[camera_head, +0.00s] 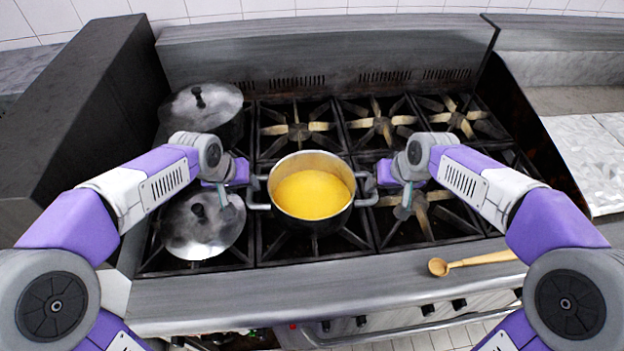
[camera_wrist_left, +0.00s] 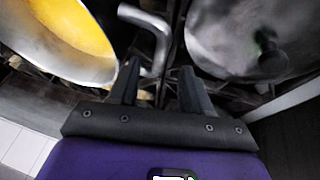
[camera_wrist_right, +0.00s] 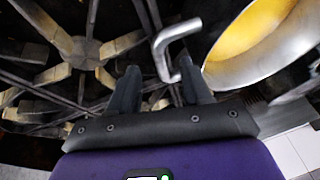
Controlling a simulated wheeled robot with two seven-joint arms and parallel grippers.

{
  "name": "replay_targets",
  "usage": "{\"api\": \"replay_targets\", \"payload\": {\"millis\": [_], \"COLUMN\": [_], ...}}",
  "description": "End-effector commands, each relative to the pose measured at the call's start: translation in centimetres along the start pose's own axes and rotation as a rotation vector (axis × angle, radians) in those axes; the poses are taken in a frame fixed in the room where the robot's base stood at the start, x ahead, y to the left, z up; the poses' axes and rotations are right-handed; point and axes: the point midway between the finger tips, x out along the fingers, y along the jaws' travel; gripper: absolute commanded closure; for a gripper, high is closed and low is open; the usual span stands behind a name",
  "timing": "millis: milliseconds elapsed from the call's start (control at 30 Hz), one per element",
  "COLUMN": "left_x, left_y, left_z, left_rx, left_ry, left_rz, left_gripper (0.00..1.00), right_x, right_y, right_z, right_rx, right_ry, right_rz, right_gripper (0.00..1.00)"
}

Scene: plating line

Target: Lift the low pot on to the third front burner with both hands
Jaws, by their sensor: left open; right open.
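The low pot (camera_head: 275,215), a metal pot filled with yellow food, stands on the second front burner from the left, with a bar handle on each side. The third front burner (camera_head: 424,212) to its right is bare. My left gripper (camera_head: 228,192) is open at the pot's left handle (camera_head: 258,206); in the left wrist view that handle (camera_wrist_left: 158,38) reaches in between the fingertips (camera_wrist_left: 160,80). My right gripper (camera_head: 401,196) is open at the right handle (camera_head: 368,200); in the right wrist view that handle (camera_wrist_right: 163,48) reaches between the fingertips (camera_wrist_right: 160,82). Contact cannot be told.
A lidded pot (camera_head: 203,226) stands close left of the low pot, partly behind my left gripper. Another lidded pot (camera_head: 202,106) is behind it. A wooden spoon (camera_head: 470,262) lies on the front ledge at right. The back burners (camera_head: 380,122) right of the lidded pot are bare.

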Motion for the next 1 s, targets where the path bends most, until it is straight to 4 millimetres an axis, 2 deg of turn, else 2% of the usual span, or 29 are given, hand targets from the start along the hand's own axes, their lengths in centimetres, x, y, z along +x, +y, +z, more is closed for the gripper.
{"api": "replay_targets", "payload": {"millis": [367, 467, 800, 1000], "left_x": [0.3, 1.2, 6.2, 7.5], "left_y": [0.0, 0.0, 0.0, 0.0], "left_z": [0.0, 0.0, 0.0, 0.0], "left_rx": [0.0, 0.0, 0.0, 0.0], "left_ry": [-0.002, -0.002, -0.003, -0.001], "left_rz": [-0.001, -0.001, -0.002, -0.001], "left_gripper": [0.51, 0.51, 0.51, 0.51], "right_x": [0.3, 1.2, 6.2, 7.5], "right_y": [0.0, 0.0, 0.0, 0.0], "right_z": [0.0, 0.1, 0.1, 0.0], "right_rx": [0.0, 0.0, 0.001, -0.001], "right_ry": [-0.001, -0.005, -0.004, -0.001], "right_rz": [0.0, 0.001, 0.001, 0.0], "right_gripper": [0.51, 0.51, 0.51, 0.51]}}
